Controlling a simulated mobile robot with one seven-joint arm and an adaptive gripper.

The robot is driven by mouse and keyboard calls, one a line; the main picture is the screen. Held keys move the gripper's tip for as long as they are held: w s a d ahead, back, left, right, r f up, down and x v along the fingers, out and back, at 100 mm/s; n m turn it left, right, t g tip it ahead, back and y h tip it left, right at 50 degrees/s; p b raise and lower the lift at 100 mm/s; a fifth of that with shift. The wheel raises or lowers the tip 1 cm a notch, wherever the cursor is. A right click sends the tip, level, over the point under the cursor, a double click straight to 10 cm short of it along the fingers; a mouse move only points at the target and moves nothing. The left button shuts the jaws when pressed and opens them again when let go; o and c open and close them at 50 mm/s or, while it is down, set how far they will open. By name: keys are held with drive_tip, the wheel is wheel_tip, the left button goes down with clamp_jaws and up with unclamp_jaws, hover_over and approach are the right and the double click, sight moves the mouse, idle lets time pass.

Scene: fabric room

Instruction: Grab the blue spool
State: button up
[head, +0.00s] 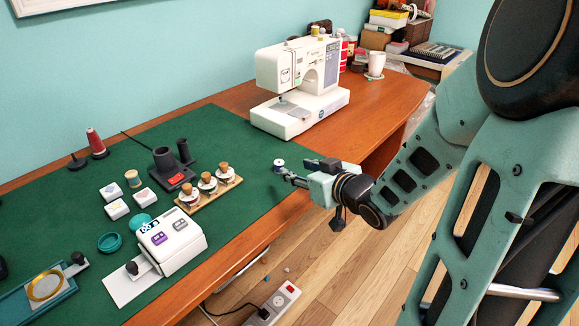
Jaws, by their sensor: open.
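A small spool (279,165) with a pale top and a dark bluish body stands on the green mat (262,138) near its right edge. It appears to be the blue spool, though its thread colour is hard to tell at this size. My gripper (290,170) comes in from the right, low over the mat edge, with its fingers pointing left at the spool. The fingers are apart. The spool is at or just beyond the fingertips; I cannot tell whether they touch or whether it is between them.
A wooden stand (208,190) with several corked bottles sits left of the spool. A black holder (170,167) is behind it. A white sewing machine (298,85) stands further back. A white device (172,242) is at the front. The mat between spool and sewing machine is clear.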

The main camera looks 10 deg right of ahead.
sight(282, 165)
drive_tip(key=shift+w+f, duration=0.1)
drive_tip(key=shift+f, duration=0.2)
drive_tip(key=b+x, duration=0.2)
drive_tip(key=x, duration=0.2)
drive_tip(key=shift+w+a+f+b, duration=0.2)
drive_tip(key=shift+w+b, duration=0.1)
drive_tip(key=shift+b, duration=0.05)
drive_tip(key=b+x, duration=0.1)
drive_tip(key=x, duration=0.1)
drive_tip(key=b+x, duration=0.2)
drive_tip(key=x, duration=0.1)
drive_tip(key=shift+d+f, duration=0.25)
drive_tip(key=shift+w+a, duration=0.1)
drive_tip(key=shift+w, duration=0.15)
drive_tip(key=c, duration=0.9)
